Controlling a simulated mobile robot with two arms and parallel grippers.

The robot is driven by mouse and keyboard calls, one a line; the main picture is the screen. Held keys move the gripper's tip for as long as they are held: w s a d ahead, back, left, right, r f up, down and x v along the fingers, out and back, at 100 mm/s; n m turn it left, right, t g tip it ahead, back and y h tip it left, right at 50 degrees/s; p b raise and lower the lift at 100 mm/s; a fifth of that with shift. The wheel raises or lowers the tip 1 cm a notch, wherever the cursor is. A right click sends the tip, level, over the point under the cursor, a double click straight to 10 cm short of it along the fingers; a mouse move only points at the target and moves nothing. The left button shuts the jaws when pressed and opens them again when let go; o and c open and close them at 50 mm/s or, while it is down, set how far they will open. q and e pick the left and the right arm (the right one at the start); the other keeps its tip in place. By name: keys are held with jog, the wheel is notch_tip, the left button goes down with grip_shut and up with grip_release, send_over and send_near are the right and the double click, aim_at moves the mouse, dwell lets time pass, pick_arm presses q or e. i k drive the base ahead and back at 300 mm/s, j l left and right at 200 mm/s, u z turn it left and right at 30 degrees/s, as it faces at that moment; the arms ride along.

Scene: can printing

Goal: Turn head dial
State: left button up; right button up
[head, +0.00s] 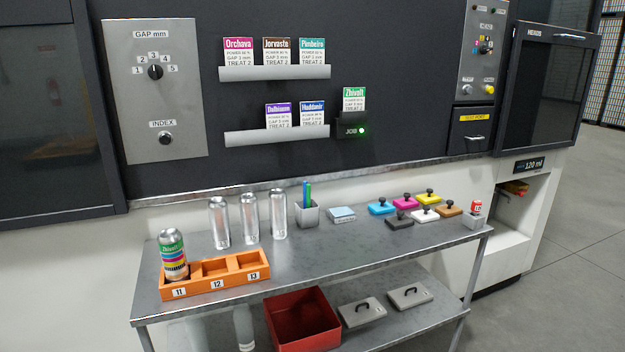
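The head dial (484,47) is a small knob ringed by coloured dots. It sits on a grey metal panel (467,70) at the upper right of the machine front. A label above it seems to read HEADS. The dial is too small to tell which dot it points to. Neither of my grippers shows in the head view.
At left is a GAP mm dial (155,72). A Zhivolt card (354,100) sits in the JOB holder. A crowded steel table (330,250) stands in front.

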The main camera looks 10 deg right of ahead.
aim_at(483, 49)
jog(key=i+l+z, duration=0.25)
jog(key=l+z, duration=0.25)
jog(key=i+l+z, duration=0.3)
jog(key=z, duration=0.2)
jog(key=i+l+z, duration=0.2)
jog(key=i+z, duration=0.15)
jog(key=z, duration=0.15)
jog(key=i+z, duration=0.35)
jog(key=z, duration=0.15)
